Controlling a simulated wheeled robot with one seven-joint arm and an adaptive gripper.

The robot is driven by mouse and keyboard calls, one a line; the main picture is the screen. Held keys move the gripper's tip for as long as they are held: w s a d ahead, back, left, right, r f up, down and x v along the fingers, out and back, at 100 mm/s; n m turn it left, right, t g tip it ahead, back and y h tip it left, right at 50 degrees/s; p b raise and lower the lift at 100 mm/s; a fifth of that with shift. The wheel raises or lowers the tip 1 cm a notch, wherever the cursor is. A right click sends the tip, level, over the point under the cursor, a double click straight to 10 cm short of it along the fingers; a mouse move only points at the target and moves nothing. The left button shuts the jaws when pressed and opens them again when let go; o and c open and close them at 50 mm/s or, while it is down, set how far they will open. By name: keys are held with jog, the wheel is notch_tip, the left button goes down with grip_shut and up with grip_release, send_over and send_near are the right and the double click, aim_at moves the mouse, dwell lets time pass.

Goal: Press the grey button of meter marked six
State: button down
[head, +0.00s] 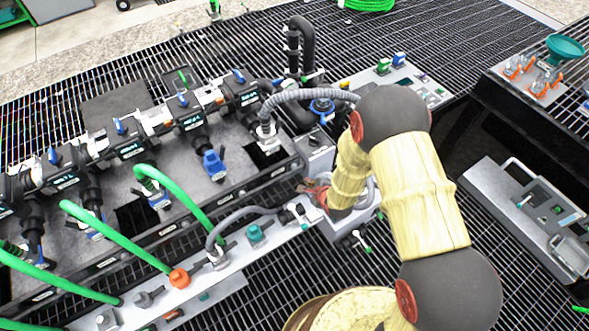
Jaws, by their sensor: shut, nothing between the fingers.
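Several meters with dark displays and lit green digits sit in a row along the manifold at the left in the head view. Clear ones are a right-hand meter (249,97), a middle meter (193,123) and two further left, a third meter (131,149) and a fourth meter (66,182). Their digits and markings are too small to read, so I cannot tell which is marked six. No grey button can be made out. My gripper (315,191) shows as a small reddish shape at the end of my yellow arm, shut and empty, right of the row and apart from the meters.
Green hoses (115,238) and a grey corrugated hose (305,95) arch near the manifold. A pale front rail (225,262) carries an orange knob (179,278) and a teal fitting (256,235). A grey control panel (535,212) stands right. Black grating (290,290) lies around.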

jog(key=shift+w+a, duration=0.6)
jog(key=shift+w, duration=0.3)
jog(key=shift+w+a, duration=0.6)
jog(key=shift+w, duration=0.25)
jog(key=shift+w+a+b, duration=0.25)
jog(key=shift+w+b, duration=0.05)
jog(key=shift+w, duration=0.05)
jog(key=shift+w+a, duration=0.3)
jog(key=shift+w, duration=0.2)
dwell(1.3)
jog(key=shift+r, duration=0.1)
jog(key=shift+s+d, duration=0.6)
jog(key=shift+s, duration=0.25)
jog(key=s+d, duration=0.1)
jog(key=s+p, duration=0.1)
jog(key=s+d, duration=0.1)
jog(key=s, duration=0.1)
jog(key=shift+s+d, duration=0.1)
jog(key=shift+d, duration=0.25)
